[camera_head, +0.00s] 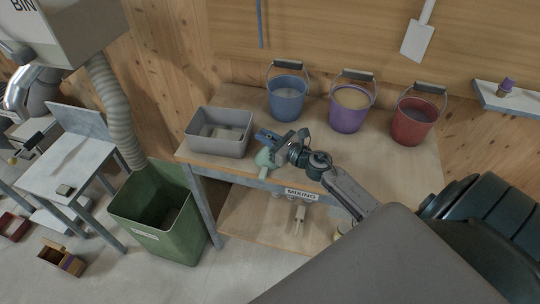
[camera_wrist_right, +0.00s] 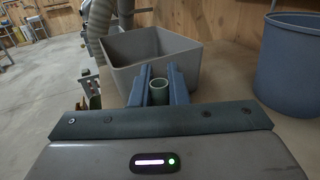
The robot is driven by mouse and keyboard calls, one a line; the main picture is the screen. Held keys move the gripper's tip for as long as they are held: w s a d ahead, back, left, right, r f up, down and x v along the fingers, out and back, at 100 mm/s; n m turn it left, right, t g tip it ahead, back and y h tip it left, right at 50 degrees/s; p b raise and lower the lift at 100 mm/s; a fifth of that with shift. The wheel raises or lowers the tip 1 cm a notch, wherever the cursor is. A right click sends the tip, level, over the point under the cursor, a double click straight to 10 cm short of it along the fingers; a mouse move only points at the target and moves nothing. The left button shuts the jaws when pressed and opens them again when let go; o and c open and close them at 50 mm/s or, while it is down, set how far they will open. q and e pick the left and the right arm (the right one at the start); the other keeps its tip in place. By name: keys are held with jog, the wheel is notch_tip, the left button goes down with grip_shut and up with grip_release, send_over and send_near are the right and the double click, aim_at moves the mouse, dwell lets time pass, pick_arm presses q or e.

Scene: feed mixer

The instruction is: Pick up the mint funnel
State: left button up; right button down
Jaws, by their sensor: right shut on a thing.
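The rest of the funnel is hidden there. I cannot tell whether it touches the tabletop. My left gripper does not show.
The grey tub (camera_head: 220,152) stands just behind and left of the gripper. Blue (camera_head: 287,102), purple (camera_head: 346,116) and red (camera_head: 409,128) buckets stand along the back. A green bin (camera_head: 165,238) is on the floor at left. The table's right front is partly covered by my arm.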

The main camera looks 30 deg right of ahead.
jog(key=shift+s+f, duration=0.1)
jog(key=shift+f, duration=0.15)
